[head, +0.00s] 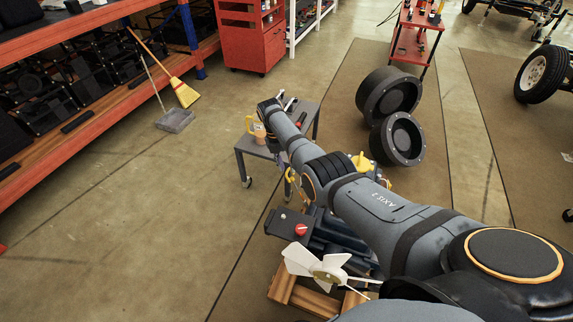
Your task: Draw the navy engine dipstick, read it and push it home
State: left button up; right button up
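My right arm reaches from the lower right across the engine to a small grey cart. My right gripper (289,103) is at its far end, small and partly hidden by the wrist, over the cart; I cannot tell whether it is open or shut, or holds anything. The engine (325,240) stands below the arm, with a white fan (318,266) at its near end and a red cap (300,230) on a dark cover. Much of the engine is hidden by the arm. I cannot make out the navy dipstick. My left gripper is out of view.
The grey cart (246,149) carries a yellow-handled jug (257,131). The engine rests by a wooden frame (295,294). Black wheels (396,139) stand right of the cart. Shelving, a broom (184,92) and a dustpan (175,121) are at left.

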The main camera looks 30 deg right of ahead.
jog(key=v, duration=1.2)
jog(key=shift+s, duration=0.15)
